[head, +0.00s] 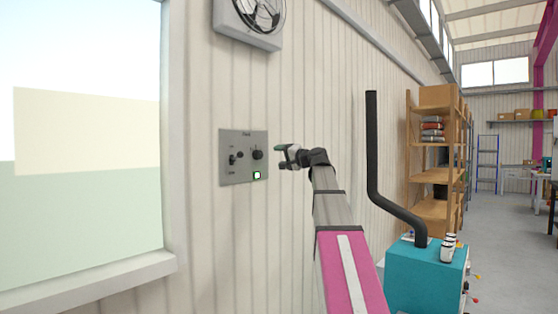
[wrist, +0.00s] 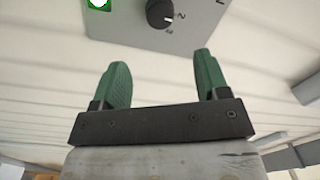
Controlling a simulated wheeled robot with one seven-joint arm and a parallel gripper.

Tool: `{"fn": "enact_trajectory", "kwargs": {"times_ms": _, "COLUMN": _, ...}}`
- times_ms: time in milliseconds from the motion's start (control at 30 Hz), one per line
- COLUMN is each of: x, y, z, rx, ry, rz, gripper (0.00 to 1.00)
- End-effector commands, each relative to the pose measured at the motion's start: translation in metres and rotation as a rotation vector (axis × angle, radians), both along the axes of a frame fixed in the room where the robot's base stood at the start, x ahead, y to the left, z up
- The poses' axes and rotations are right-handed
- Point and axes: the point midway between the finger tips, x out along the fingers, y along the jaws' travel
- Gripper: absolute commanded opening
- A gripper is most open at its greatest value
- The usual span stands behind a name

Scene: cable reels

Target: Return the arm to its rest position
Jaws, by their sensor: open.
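My gripper (head: 280,157) is at the end of my outstretched arm, a little to the right of a grey control panel (head: 229,173) on the wall in the head view. In the wrist view my gripper (wrist: 162,78) shows two green fingers spread apart, with nothing between them. The panel (wrist: 200,35) shows there beyond the fingertips, with a black knob (wrist: 161,14) and a lit green-white button (wrist: 98,3). In the head view the button (head: 257,175) glows at the panel's lower right, below the knob (head: 257,155). The fingers appear apart from the panel.
A wall fan (head: 260,15) hangs above the panel, and a window (head: 85,130) is on the left. A teal machine (head: 425,275) with a black pipe (head: 373,150) stands right of my arm. Wooden shelves (head: 411,160) stand farther back. Open floor (head: 500,250) lies at the right.

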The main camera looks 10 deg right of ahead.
Motion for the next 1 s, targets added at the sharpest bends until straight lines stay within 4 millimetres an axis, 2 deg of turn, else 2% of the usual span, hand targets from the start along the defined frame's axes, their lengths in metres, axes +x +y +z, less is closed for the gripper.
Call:
{"fn": "enact_trajectory", "kwargs": {"times_ms": 167, "x": 0.0, "y": 0.001, "z": -0.003, "rx": -0.003, "ry": 0.004, "rz": 0.0, "gripper": 0.68}}
{"fn": "enact_trajectory", "kwargs": {"times_ms": 267, "x": 0.001, "y": 0.005, "z": -0.022, "rx": -0.024, "ry": 0.025, "rz": 0.0, "gripper": 0.68}}
{"fn": "enact_trajectory", "kwargs": {"times_ms": 333, "x": 0.003, "y": 0.01, "z": -0.05, "rx": -0.054, "ry": 0.058, "rz": 0.001, "gripper": 0.68}}
{"fn": "enact_trajectory", "kwargs": {"times_ms": 367, "x": 0.004, "y": 0.012, "z": -0.064, "rx": -0.072, "ry": 0.075, "rz": 0.0, "gripper": 0.68}}
{"fn": "enact_trajectory", "kwargs": {"times_ms": 533, "x": 0.002, "y": 0.029, "z": -0.162, "rx": -0.192, "ry": 0.195, "rz": 0.007, "gripper": 0.68}}
{"fn": "enact_trajectory", "kwargs": {"times_ms": 667, "x": -0.006, "y": 0.041, "z": -0.235, "rx": -0.29, "ry": 0.287, "rz": 0.018, "gripper": 0.68}}
{"fn": "enact_trajectory", "kwargs": {"times_ms": 800, "x": -0.022, "y": 0.053, "z": -0.311, "rx": -0.4, "ry": 0.385, "rz": 0.038, "gripper": 0.68}}
{"fn": "enact_trajectory", "kwargs": {"times_ms": 867, "x": -0.031, "y": 0.058, "z": -0.342, "rx": -0.447, "ry": 0.427, "rz": 0.049, "gripper": 0.68}}
{"fn": "enact_trajectory", "kwargs": {"times_ms": 1000, "x": -0.057, "y": 0.067, "z": -0.412, "rx": -0.559, "ry": 0.523, "rz": 0.08, "gripper": 0.68}}
